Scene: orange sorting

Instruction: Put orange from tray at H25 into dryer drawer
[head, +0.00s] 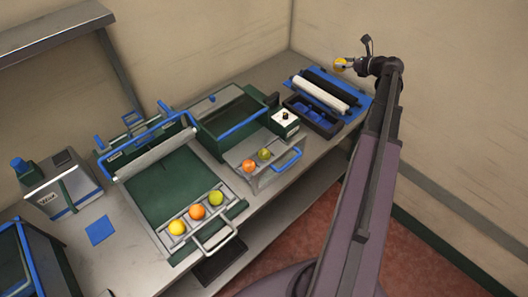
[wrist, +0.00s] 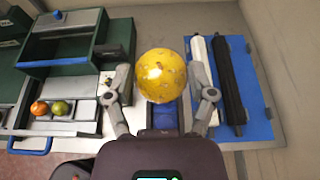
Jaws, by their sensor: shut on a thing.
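My gripper (head: 346,66) is shut on a yellow-orange fruit (head: 340,63), held high above the back right of the bench. In the wrist view the fruit (wrist: 161,72) sits between the two fingers of my gripper (wrist: 161,88), mottled yellow. A pulled-out drawer (head: 284,168) with a blue handle stands in front of a dark green box (head: 226,112). It holds an orange fruit (head: 249,166) and a green fruit (head: 264,155). In the wrist view this drawer (wrist: 75,128) is at the left. No readable label marks a dryer or H25.
A green roller machine (head: 165,185) has a front tray (head: 228,215) with yellow, orange and green fruits. A blue tray (head: 352,102) with a white roller (head: 320,94) and a black roller lies at the bench's far end. A small white box (head: 284,122) stands beside the green box.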

